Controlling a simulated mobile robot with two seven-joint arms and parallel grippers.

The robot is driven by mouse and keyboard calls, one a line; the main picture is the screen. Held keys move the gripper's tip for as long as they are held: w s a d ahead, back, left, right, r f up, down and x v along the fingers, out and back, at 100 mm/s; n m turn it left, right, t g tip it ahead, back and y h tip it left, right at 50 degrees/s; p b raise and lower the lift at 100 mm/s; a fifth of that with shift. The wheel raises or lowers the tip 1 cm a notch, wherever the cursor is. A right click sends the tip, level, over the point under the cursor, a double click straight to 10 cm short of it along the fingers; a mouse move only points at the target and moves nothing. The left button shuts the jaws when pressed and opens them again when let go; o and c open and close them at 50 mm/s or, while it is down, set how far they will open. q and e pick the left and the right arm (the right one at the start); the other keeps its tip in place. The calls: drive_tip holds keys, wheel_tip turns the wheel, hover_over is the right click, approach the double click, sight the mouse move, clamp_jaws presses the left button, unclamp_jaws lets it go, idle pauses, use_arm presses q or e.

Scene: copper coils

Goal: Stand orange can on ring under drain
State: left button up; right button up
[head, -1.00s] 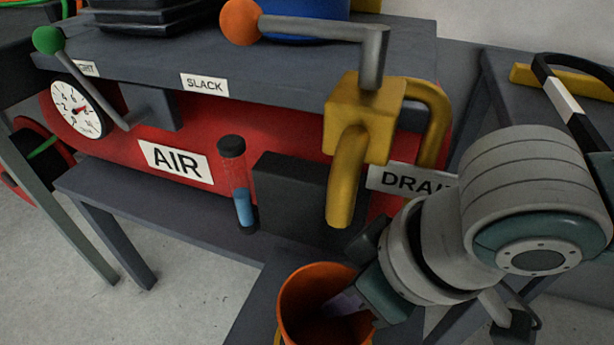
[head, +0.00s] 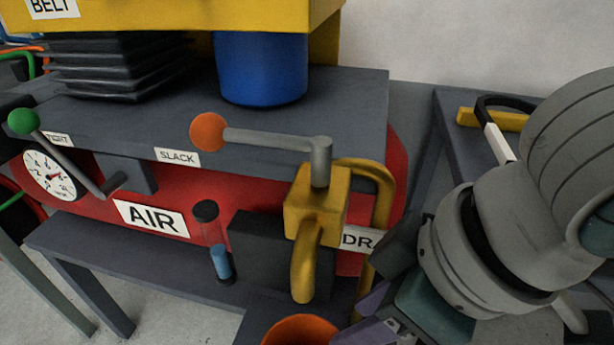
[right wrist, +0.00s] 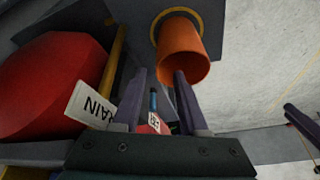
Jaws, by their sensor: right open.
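The orange can (head: 300,332) shows only its upper rim at the bottom of the head view, just below the yellow drain spout (head: 305,272). In the right wrist view the can (right wrist: 183,52) has its base within a yellow ring (right wrist: 201,20) on a dark surface, and its open mouth shows. The ring is hidden in the head view. My right gripper (head: 362,312) is to the right of the can; in the right wrist view its open fingers (right wrist: 158,78) are empty and point toward the can's side. My left gripper is not in view.
The red air tank (head: 195,190) stands behind, with the drain valve (head: 318,205) and its orange-knobbed lever (head: 208,132). A clear tube with blue liquid (head: 220,262) and a dark block (head: 255,245) stand left of the spout. A blue cylinder (head: 262,70) is on the shelf.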

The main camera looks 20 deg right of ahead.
drive_tip(key=s+a+r+t+y, duration=0.1)
drive_tip(key=s+a+r, duration=0.1)
drive_tip(key=a+r, duration=0.2)
drive_tip(key=s+d+f+m+h, duration=0.1)
drive_tip(key=s+d+m, duration=0.1)
drive_tip(key=d, duration=0.3)
drive_tip(key=s+d+f+m+h, duration=0.2)
drive_tip(key=s+d, duration=0.2)
drive_tip(key=d, duration=0.1)
drive_tip(key=shift+s+d+m+g+h, duration=0.25)
drive_tip(key=shift+m+g+h, duration=0.05)
drive_tip(key=shift+g, duration=0.1)
idle(0.4)
